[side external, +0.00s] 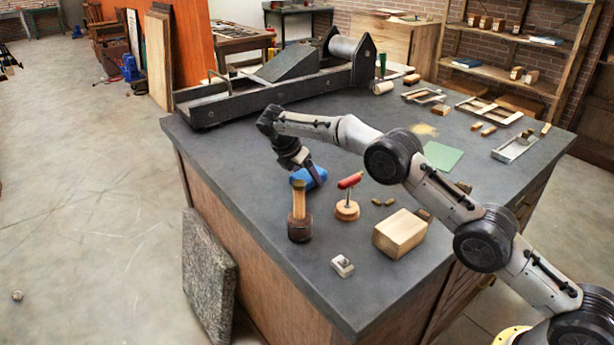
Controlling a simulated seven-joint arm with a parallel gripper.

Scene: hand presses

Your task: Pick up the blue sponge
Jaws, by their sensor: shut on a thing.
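The blue sponge (299,176) is on or just above the dark worktop (262,205), near its left edge. My gripper (313,174) points down at it from above, with its fingers at the sponge. The gripper is shut on the sponge. The far finger is hidden, and I cannot tell whether the sponge touches the worktop.
A red-handled tool on a round wooden base (347,208) stands just right of the sponge. A dark cup-shaped holder with a wooden piece (299,226) stands in front. A wooden block (400,234) lies further right. A large press (270,85) fills the back.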

